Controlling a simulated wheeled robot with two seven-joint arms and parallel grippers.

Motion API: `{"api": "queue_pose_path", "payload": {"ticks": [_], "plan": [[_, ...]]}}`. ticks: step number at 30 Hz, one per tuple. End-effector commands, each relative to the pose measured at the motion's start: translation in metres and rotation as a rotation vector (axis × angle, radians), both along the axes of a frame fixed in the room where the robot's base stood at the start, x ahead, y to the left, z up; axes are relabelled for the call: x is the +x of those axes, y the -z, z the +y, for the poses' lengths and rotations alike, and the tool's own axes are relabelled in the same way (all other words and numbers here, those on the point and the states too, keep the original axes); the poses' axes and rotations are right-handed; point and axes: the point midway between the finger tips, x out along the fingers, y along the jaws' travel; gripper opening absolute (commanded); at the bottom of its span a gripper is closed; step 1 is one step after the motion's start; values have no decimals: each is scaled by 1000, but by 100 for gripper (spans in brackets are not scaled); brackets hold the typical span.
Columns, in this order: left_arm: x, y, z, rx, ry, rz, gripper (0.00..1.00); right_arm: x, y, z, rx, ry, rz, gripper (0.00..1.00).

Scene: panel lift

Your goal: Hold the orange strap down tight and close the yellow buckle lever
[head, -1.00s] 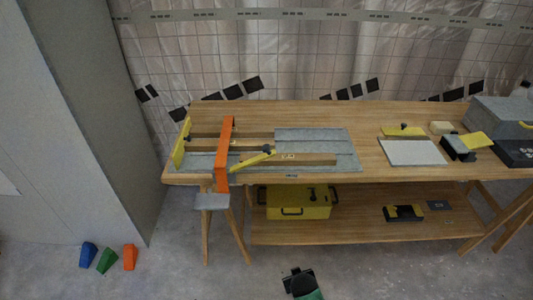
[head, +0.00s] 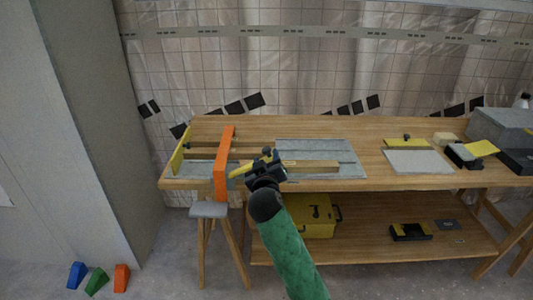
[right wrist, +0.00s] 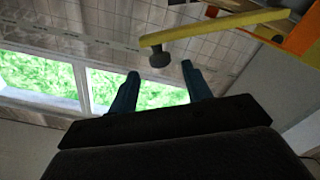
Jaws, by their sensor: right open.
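The orange strap (head: 221,170) runs over the wooden strips near the bench's left end and hangs over its front edge. The yellow buckle lever (head: 240,171) sticks out to the right from the strap; my right gripper (head: 264,158) partly hides its far end. In the right wrist view the lever (right wrist: 215,28) ends in a dark knob (right wrist: 159,58), just past and between the two open fingertips of my right gripper (right wrist: 160,68). I cannot tell whether they touch. The strap also shows at that view's right edge (right wrist: 306,36). My left gripper is not in view.
The wooden bench (head: 375,176) has a yellow end stop (head: 180,150) and grey panel (head: 330,150) at left. A pale board (head: 418,161) and grey box (head: 502,125) stand at right. A grey-topped stool (head: 209,210) is in front; a yellow case (head: 310,215) sits below.

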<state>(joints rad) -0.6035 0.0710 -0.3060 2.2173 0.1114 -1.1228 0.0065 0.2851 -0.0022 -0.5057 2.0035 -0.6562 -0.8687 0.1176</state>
Motion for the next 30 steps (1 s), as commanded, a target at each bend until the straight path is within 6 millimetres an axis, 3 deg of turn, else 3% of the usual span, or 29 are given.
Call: {"api": "queue_pose_path", "payload": {"ticks": [16,28,30], "plan": [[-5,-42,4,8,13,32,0,67,0,0,0,1,3,49],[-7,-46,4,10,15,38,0,75,1,0,0,0,4,49],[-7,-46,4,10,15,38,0,75,1,0,0,0,4,39]]}}
